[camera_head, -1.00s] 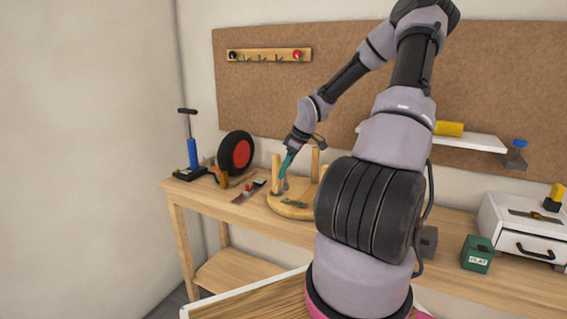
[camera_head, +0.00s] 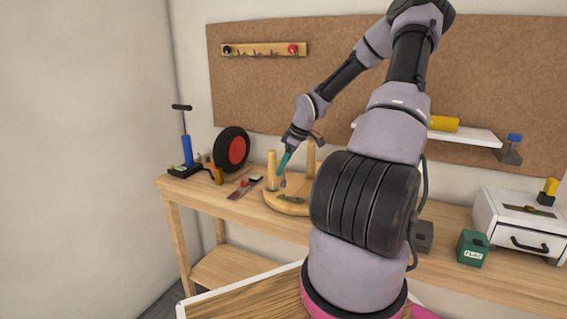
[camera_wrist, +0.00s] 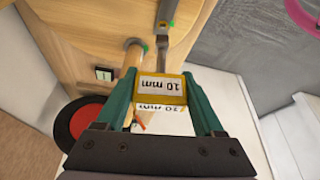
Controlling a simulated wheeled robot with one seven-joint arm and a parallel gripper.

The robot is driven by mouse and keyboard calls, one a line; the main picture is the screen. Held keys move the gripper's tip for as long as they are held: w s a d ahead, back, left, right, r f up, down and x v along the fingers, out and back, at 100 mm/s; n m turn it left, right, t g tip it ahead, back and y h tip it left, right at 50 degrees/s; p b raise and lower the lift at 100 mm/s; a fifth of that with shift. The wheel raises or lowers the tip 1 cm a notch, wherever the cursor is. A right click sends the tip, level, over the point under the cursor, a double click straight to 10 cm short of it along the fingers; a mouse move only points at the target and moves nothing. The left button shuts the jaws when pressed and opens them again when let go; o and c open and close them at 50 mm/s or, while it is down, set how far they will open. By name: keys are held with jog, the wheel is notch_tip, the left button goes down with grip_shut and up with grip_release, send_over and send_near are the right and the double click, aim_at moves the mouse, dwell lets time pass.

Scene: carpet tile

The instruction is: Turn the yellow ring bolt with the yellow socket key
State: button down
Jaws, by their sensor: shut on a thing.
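My gripper (camera_head: 284,163) points down over the round wooden stool-like piece (camera_head: 281,206) on the bench. The key's grey shaft (camera_wrist: 163,52) extends away from the fingers toward the wooden piece. A grey metal part (camera_wrist: 165,12) with a green spot lies at the shaft's far end. I cannot tell whether they touch.
Upright wooden legs (camera_head: 271,170) stand close to my gripper. A black wheel with a red hub (camera_head: 231,149) and a blue pump (camera_head: 187,151) are at the left. A green box (camera_head: 473,248) and a white drawer unit (camera_head: 520,226) are at the right.

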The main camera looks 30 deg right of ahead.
aim_at(284, 173)
jog(key=shift+f, duration=2.1)
jog(key=m, duration=0.1)
jog(key=m+h, duration=0.1)
jog(key=m, duration=0.1)
jog(key=shift+a+r+t, duration=0.1)
jog(key=shift+a+t, duration=0.1)
jog(key=shift+t, duration=0.2)
jog(key=m, duration=0.2)
jog(key=m+h, duration=0.1)
jog(key=m, duration=0.1)
jog(key=shift+m+t+h, duration=0.3)
jog(key=shift+m+t, duration=0.1)
jog(key=m+h, duration=0.2)
jog(key=m, duration=0.2)
jog(key=shift+m, duration=0.4)
jog(key=shift+d+m+h, duration=0.15)
jog(key=shift+m+h, duration=0.25)
jog(key=shift+m, duration=0.7)
jog(key=shift+d, duration=0.1)
jog(key=shift+n, duration=0.5)
jog(key=shift+r, duration=2.2)
